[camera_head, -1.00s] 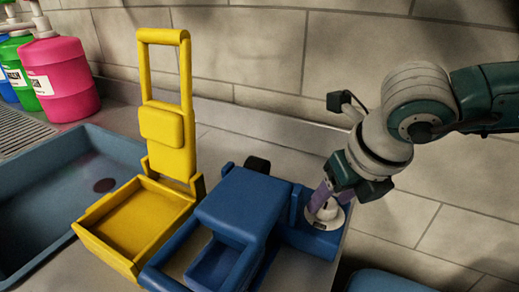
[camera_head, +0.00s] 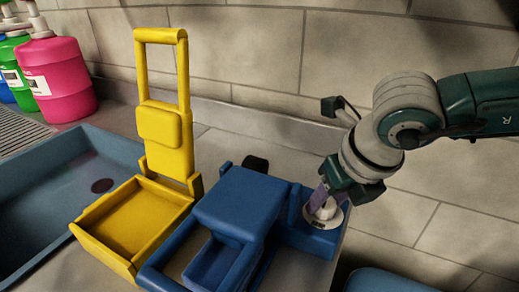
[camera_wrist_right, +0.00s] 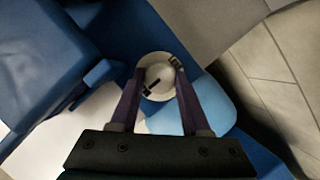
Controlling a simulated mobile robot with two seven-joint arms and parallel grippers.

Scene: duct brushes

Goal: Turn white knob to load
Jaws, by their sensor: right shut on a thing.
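The white knob (camera_head: 326,212) is a round dial on the right part of the blue machine (camera_head: 245,200). In the right wrist view the knob (camera_wrist_right: 158,78) shows between the two purple fingers, with a dark mark on its face. My right gripper (camera_head: 322,199) comes down on the knob from the upper right. In the right wrist view my right gripper (camera_wrist_right: 157,80) is shut on it, one finger at each side. Any label for load is too small to read. My left gripper is not in view.
A yellow holder with an upright frame (camera_head: 135,220) stands left of the blue machine. A blue sink (camera_head: 60,190) lies further left. Pink (camera_head: 65,80) and green (camera_head: 14,50) bottles stand at the back left. A tiled wall (camera_head: 270,50) runs behind.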

